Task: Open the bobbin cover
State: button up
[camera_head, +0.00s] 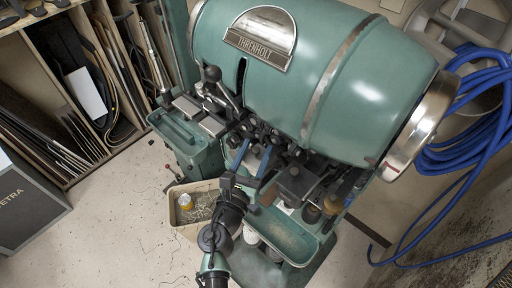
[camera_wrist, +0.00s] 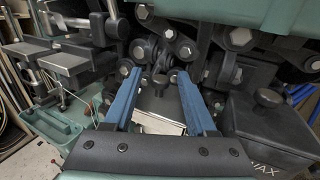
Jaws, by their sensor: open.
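The teal sole stitcher (camera_head: 300,70) fills the middle of the head view.
Rollers and bolts (camera_wrist: 155,50) crowd above. Green trays (camera_head: 285,235) flank the front, and a bin (camera_head: 190,205) stands below left. Blue hose (camera_head: 470,130) hangs at right.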

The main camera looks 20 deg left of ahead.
jog(key=shift+w, duration=0.25)
jog(key=shift+s, duration=0.1)
grip_shut()
